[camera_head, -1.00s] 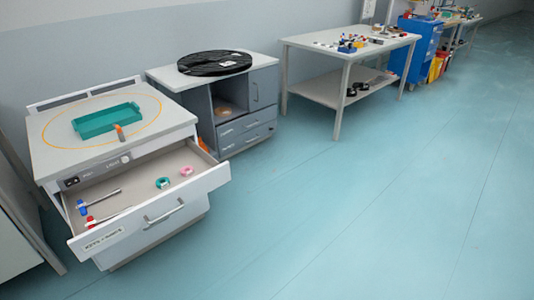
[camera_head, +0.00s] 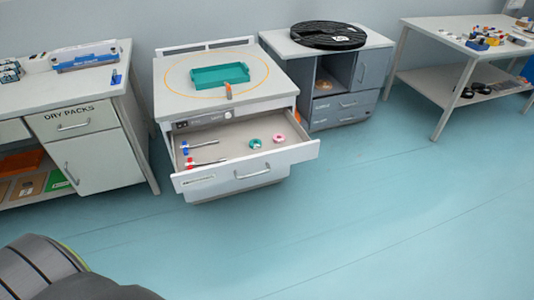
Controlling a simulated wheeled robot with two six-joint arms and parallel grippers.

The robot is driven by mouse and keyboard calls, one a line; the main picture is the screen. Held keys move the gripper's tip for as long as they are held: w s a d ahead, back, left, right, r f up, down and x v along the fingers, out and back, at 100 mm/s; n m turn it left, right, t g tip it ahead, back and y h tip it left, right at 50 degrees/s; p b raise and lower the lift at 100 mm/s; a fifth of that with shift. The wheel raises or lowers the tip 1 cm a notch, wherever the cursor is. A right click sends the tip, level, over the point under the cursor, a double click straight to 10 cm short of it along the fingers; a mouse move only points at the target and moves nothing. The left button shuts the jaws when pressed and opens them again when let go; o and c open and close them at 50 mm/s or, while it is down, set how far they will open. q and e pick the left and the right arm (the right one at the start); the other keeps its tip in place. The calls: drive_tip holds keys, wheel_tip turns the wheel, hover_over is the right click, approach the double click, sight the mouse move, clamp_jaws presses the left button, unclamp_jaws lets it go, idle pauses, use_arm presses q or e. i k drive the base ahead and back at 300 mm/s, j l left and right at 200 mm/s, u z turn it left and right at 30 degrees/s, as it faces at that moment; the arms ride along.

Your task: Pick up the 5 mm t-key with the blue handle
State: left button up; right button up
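The blue-handled t-key (camera_head: 186,147) lies in the open drawer (camera_head: 251,176) of the white station, near the drawer's left side. Its metal shaft points right. A red-handled t-key (camera_head: 189,162) lies just in front of it, roughly parallel. The size markings are too small to read. Neither of my grippers is in view.
A teal and a pink roll (camera_head: 278,138) lie in the same drawer, to the right. A teal tray (camera_head: 219,77) sits on the station top. A dry-packs bench (camera_head: 75,95) stands left, a grey cabinet (camera_head: 367,88) right. The floor in front is clear.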

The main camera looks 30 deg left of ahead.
sight(185, 147)
drive_tip(key=j+u, duration=0.25)
drive_tip(key=j, duration=0.15)
drive_tip(key=i+j+u, duration=0.25)
drive_tip(key=j, duration=0.15)
drive_tip(key=j+u, duration=0.3)
drive_tip(key=i+j+u, duration=0.25)
drive_tip(key=j, duration=0.15)
